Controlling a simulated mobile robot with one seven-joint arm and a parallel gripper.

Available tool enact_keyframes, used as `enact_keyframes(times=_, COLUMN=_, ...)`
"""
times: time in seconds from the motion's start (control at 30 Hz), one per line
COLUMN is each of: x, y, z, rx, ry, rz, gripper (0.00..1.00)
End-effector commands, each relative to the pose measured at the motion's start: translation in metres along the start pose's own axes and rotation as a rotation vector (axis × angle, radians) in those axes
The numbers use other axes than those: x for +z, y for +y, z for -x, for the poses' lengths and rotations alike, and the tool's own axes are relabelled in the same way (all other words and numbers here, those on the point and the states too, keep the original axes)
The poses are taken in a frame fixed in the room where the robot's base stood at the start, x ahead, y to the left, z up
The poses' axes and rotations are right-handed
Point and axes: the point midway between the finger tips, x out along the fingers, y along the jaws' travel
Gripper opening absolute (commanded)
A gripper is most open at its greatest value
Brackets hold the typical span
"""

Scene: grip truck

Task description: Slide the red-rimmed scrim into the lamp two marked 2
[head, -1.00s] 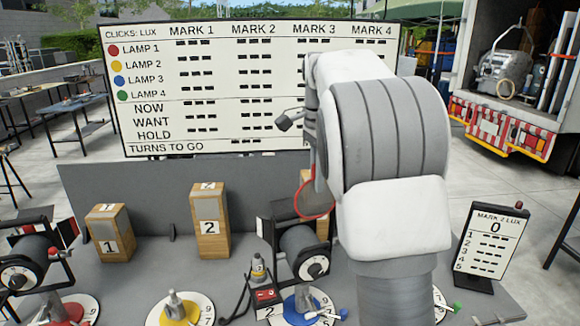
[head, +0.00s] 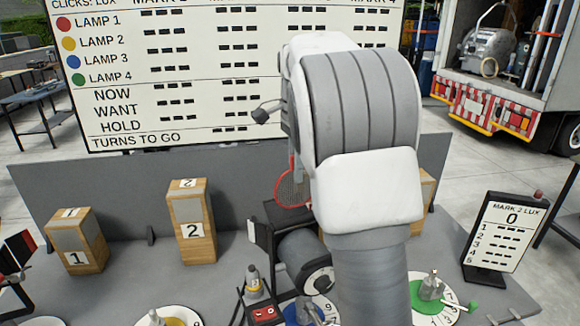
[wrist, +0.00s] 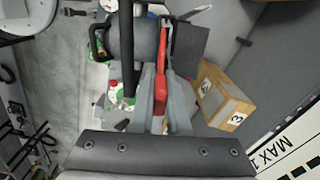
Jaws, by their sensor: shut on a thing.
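The red-rimmed scrim (head: 293,188) shows partly in the head view, a mesh disc left of my arm; my arm hides the rest. In the wrist view the red rim and handle (wrist: 162,85) look nearly edge-on. My gripper (wrist: 163,118) is shut on it; the head view hides the gripper behind my arm. A dark lamp (head: 303,252) with a white dial stands below the scrim, over the blue-marked base (head: 300,312). A dark lamp body (wrist: 131,38) lies beside the scrim in the wrist view. I cannot read a 2 on any lamp.
Wooden blocks marked 1 (head: 76,258) and 2 (head: 191,230) stand at the left; one marked 3 (wrist: 225,97) is right of the scrim. A grey panel (head: 130,200) and a lux board (head: 230,75) stand behind. A small display (head: 503,235) stands at the right.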

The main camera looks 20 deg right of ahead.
Motion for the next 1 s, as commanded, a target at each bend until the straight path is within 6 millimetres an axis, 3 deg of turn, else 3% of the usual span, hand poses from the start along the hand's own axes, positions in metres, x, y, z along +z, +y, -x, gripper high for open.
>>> enact_keyframes(times=0.27, x=0.000, y=0.000, z=-0.011, rx=0.000, ry=0.000, rz=0.001, gripper=0.00)
enact_keyframes(times=0.7, x=0.000, y=0.000, z=-0.047, rx=-0.001, ry=0.000, rz=0.001, gripper=0.00)
enact_keyframes(times=1.0, x=0.000, y=0.000, z=-0.048, rx=-0.001, ry=0.000, rz=0.001, gripper=0.00)
